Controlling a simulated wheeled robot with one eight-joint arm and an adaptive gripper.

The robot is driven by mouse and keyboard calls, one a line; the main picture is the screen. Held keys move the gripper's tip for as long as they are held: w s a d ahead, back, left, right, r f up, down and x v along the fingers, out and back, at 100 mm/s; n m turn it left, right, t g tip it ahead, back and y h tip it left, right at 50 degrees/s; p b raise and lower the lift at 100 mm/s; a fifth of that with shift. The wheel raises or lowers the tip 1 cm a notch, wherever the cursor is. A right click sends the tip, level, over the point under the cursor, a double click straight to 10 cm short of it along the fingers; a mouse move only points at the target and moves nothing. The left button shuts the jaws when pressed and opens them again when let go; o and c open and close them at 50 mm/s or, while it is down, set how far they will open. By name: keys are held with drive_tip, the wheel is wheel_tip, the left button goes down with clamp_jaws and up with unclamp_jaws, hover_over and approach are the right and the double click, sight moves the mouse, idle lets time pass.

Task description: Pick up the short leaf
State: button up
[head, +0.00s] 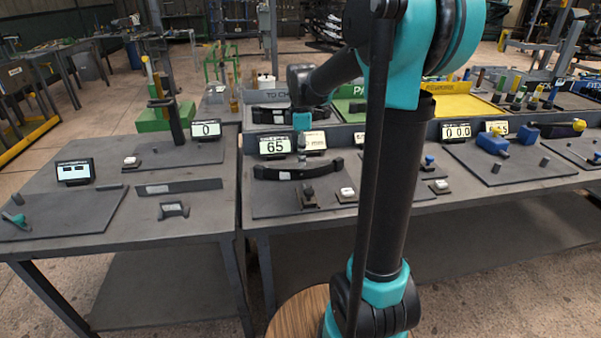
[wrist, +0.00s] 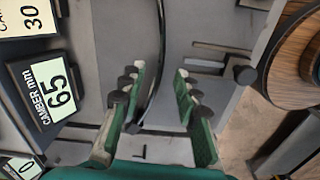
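A dark, curved leaf (head: 283,174) lies on the bench in front of the display reading 65. In the wrist view a thin dark curved strip, which looks like this leaf seen edge-on (wrist: 162,35), runs down between my fingers. My gripper (wrist: 160,72) is open, with one green, black-padded finger on each side of the strip and gaps on both sides. In the head view the gripper is small and above the leaf, below my teal wrist. Another dark curved leaf (head: 270,115) lies behind the displays. The frames do not show which leaf is called short.
The camber display (wrist: 52,92) reads 65 and stands close to the left of my fingers. Small blocks (head: 309,196) and a white button (head: 347,192) sit in front of the leaf. A flat bar (head: 178,187) lies on the left table. Blue clamps (head: 493,144) are at right.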

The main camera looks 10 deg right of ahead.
sight(300, 180)
drive_tip(key=shift+a+f, duration=0.2)
drive_tip(key=shift+f, duration=3.15)
clamp_jaws()
